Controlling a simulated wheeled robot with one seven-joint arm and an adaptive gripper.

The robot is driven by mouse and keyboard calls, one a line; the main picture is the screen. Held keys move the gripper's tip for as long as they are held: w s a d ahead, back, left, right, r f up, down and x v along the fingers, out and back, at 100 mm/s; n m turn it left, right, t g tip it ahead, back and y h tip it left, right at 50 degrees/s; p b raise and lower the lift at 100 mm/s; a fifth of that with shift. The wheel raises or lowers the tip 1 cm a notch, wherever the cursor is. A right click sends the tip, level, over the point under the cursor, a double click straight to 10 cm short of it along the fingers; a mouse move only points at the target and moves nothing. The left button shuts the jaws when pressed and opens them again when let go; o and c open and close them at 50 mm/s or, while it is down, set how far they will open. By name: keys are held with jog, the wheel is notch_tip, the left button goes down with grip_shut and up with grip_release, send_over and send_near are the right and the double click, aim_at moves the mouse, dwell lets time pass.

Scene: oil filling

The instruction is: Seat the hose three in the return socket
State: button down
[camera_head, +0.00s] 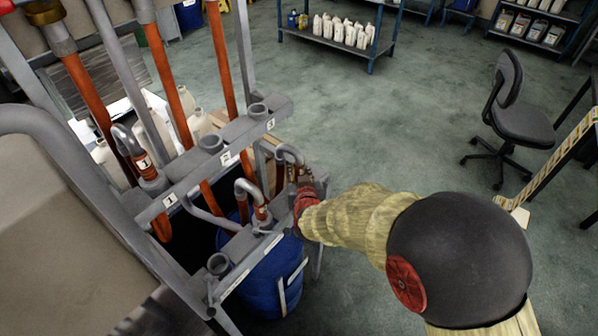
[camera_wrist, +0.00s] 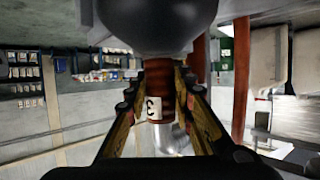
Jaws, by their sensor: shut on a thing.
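Hose three is an orange-brown hose end with a bent grey metal spout (camera_head: 292,153), near the right end of the front rail. My gripper (camera_head: 308,190) is shut on its orange body. In the wrist view, hose three (camera_wrist: 158,77) sits between the two fingers of my gripper (camera_wrist: 160,105), with a white label "3" facing the camera. Its metal spout (camera_wrist: 173,140) shows beyond the fingers. An open grey socket (camera_head: 259,109) stands by label "3" on the back rail (camera_head: 240,133). Whether the lower end of hose three is inside a socket is hidden.
Hose one (camera_head: 148,170) stands by label "1". Another spouted hose (camera_head: 259,208) stands at the front rail (camera_head: 262,248). Empty sockets (camera_head: 211,143) and (camera_head: 218,263) are on the rails. A blue drum (camera_head: 268,285) stands below.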

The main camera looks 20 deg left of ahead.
jog(key=shift+r, duration=0.1)
jog(key=c, duration=1.5)
grip_release()
jog(key=shift+o, duration=1)
jog(key=shift+s, duration=0.15)
jog(key=shift+s+d, duration=0.3)
jog(key=shift+s, duration=0.4)
jog(key=shift+s+d, duration=0.35)
jog(key=shift+s, duration=0.4)
jog(key=shift+s+d, duration=0.3)
jog(key=shift+s, duration=0.4)
jog(key=shift+s, duration=0.15)
jog(key=s+d+p, duration=0.1)
jog(key=s+d, duration=0.1)
jog(key=s, duration=0.4)
jog(key=shift+d, duration=0.35)
jog(key=shift+s, duration=0.1)
